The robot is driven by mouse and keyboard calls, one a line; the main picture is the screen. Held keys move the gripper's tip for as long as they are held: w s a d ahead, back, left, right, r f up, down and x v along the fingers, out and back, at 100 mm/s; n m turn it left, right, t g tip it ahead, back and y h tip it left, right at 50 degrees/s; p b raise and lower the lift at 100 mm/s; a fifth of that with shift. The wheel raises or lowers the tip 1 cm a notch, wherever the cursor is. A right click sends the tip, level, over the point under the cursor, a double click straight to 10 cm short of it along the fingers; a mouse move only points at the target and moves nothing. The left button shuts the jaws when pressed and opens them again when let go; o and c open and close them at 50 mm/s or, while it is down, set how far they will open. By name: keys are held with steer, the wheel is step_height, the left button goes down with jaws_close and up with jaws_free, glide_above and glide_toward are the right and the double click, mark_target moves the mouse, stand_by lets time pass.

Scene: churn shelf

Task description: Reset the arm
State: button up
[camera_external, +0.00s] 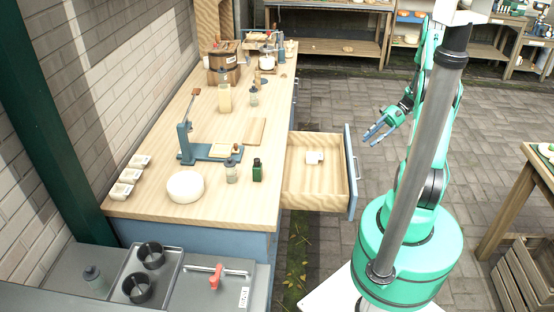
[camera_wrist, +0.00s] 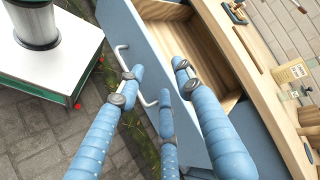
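My arm is green and rises from its round base at the right of the external view. My gripper (camera_external: 374,132) has blue fingers that are spread apart and empty.
A table (camera_external: 535,175) and crate (camera_external: 525,275) are at right. Paved floor behind the drawer is clear.

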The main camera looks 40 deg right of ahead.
steer(key=w+a+r+n+g+h, duration=0.25)
steer(key=a+r+h, duration=0.45)
steer(key=a+r, duration=1.35)
steer(key=s+a+r+n+t+h, duration=0.1)
steer(key=s+a+r+t+h, duration=0.4)
steer(key=s+a+r, duration=0.9)
steer(key=shift+a+r+t, duration=0.45)
steer(key=shift+t, duration=0.2)
steer(key=shift+s, duration=0.1)
